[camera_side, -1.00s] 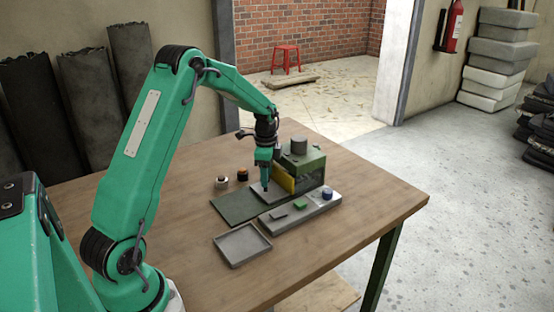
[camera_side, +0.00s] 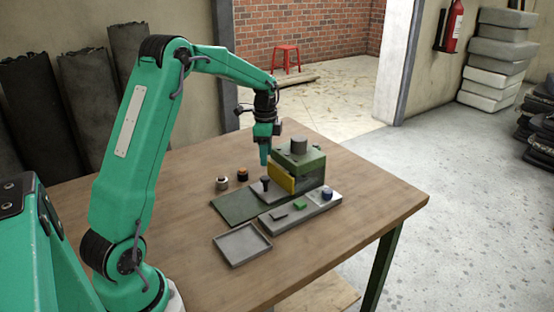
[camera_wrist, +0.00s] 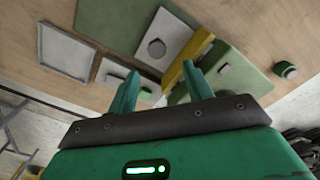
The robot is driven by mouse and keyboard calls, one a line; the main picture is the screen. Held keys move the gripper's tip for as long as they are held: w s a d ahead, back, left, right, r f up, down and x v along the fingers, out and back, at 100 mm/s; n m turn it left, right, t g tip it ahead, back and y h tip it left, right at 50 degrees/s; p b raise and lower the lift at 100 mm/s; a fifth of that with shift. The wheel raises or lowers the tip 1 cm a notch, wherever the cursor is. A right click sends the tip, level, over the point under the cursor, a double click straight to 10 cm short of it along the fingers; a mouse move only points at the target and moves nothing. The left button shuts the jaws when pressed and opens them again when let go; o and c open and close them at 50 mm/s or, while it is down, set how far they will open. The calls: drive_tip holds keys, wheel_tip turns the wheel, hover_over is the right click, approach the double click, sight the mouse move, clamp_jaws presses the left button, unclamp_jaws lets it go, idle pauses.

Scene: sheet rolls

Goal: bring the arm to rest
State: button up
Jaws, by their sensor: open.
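My gripper (camera_side: 265,158) hangs fingers down above the work on the table. In the wrist view its two green fingers (camera_wrist: 160,72) are apart with nothing between them. Below it, apart from the fingertips, a grey plate with a dark upright knob (camera_side: 265,184) lies at the right end of a flat green mat (camera_side: 236,207). The plate and its knob also show in the wrist view (camera_wrist: 165,45). My arm is bent over the table from the left.
A green block machine (camera_side: 312,168) with a yellow plate (camera_side: 281,181) stands close right of my gripper. A grey strip (camera_side: 290,217) bears small pieces, and an empty grey tray (camera_side: 242,244) lies in front. Two small cylinders (camera_side: 222,184) (camera_side: 242,175) stand behind the mat.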

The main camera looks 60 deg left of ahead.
drive_tip(key=shift+r, duration=0.15)
drive_tip(key=s+d+r+n+t, duration=0.2)
drive_tip(key=s+d+r+n, duration=0.1)
drive_tip(key=s+d+r, duration=0.5)
drive_tip(key=s+d+r+n+t, duration=0.25)
drive_tip(key=s+d+r, duration=0.25)
drive_tip(key=s+d, duration=0.3)
drive_tip(key=s+d+f+n+t, duration=0.1)
drive_tip(key=s+d+f+n, duration=0.1)
drive_tip(key=s+d, duration=0.4)
drive_tip(key=shift+s+n, duration=0.65)
drive_tip(key=shift+n, duration=0.1)
